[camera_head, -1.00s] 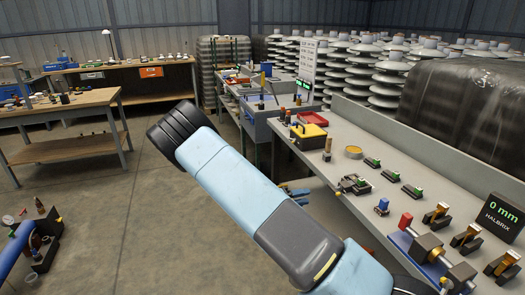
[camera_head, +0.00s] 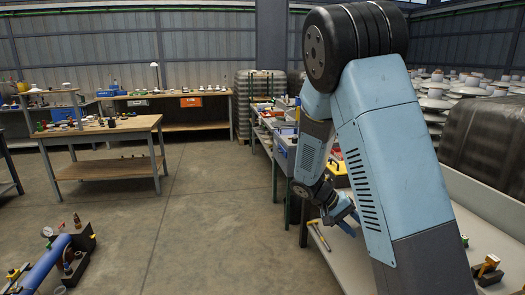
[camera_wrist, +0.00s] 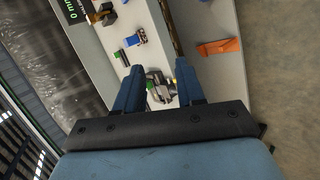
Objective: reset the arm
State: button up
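My gripper (camera_head: 343,210) hangs beside the folded arm, over the near edge of the right bench. In the wrist view its two blue fingers (camera_wrist: 160,88) are spread apart, pointing down at the bench. A small metal and green device (camera_wrist: 158,84) shows between them, seemingly lying on the bench below rather than held. My arm's thick blue and black links rise tall in the head view and hide much of the right bench.
The right bench (camera_head: 345,255) carries small parts, including a blue one (camera_wrist: 136,38). An orange piece (camera_wrist: 218,47) lies near its edge. A wooden table (camera_head: 100,128) stands at the left. A blue pipe assembly (camera_head: 45,262) is lower left. The middle floor (camera_head: 200,210) is clear.

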jog(key=s+a+r+t+y, duration=0.2)
jog(key=s+r+t+y, duration=0.1)
jog(key=s+r, duration=0.8)
jog(key=s+a+r+n+t+y, duration=0.1)
jog(key=s+r+t+y, duration=0.3)
jog(key=s+r, duration=0.8)
jog(key=a+y, duration=0.1)
jog(key=y, duration=0.1)
jog(key=shift+a+t+y, duration=0.3)
jog(key=shift+a, duration=0.05)
